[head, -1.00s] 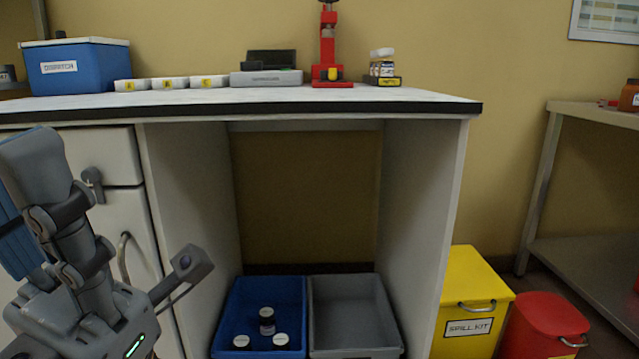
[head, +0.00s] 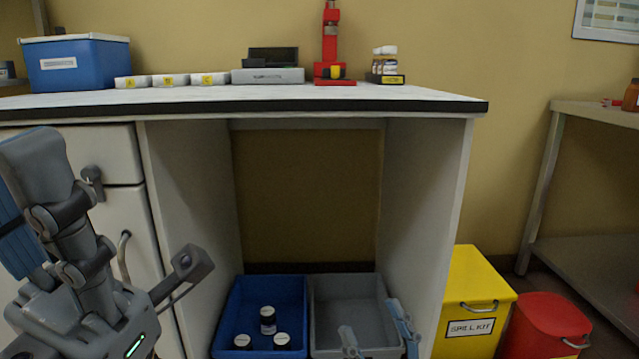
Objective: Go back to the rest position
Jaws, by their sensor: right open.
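Two fingertips of my right gripper (head: 378,334) show at the bottom of the head view. They are apart, with nothing between them, in front of the grey bin (head: 335,285). The rest of my right arm is out of view. My left arm (head: 75,235) is folded up at the left edge, in front of the white drawers. Only part of its gripper end (head: 183,266) shows, and I cannot make out both fingertips or whether they are open.
The bench (head: 260,101) holds a blue box, white trays, a grey device, a red stand and small bottles. Under it, a blue bin (head: 231,300) holds three dark white-capped bottles. A yellow spill kit (head: 477,290) and red bin (head: 545,325) stand right.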

